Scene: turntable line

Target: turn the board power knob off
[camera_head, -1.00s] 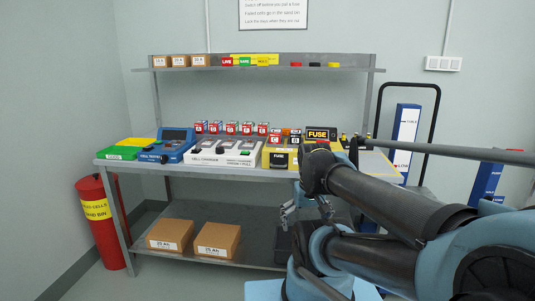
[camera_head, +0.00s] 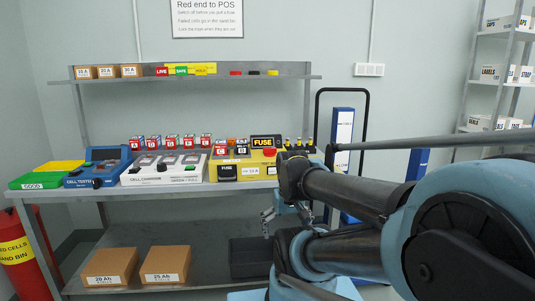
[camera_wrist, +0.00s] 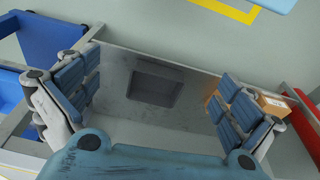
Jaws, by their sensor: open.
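A yellow board (camera_head: 228,160) sits at the right part of the bench top, with a black fuse block (camera_head: 227,173), a FUSE sign (camera_head: 266,141) and a red round part (camera_head: 269,153) on it. I cannot tell which small part is the power knob; my arm is close to the board's right side in the picture. My gripper (camera_head: 284,214) hangs below the bench-top level, in front of the bench, open and empty. In the wrist view my gripper (camera_wrist: 160,98) has its two fingers wide apart, with the lower shelf between them and no knob in sight.
The bench top also holds a white cell charger (camera_head: 163,172), a blue cell tester (camera_head: 98,170) and a green bin (camera_head: 38,180). A dark tray (camera_head: 250,258) and cardboard boxes (camera_head: 110,266) lie on the lower shelf. A red sand bin (camera_head: 17,250) stands at left, a trolley (camera_head: 367,130) behind my arm.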

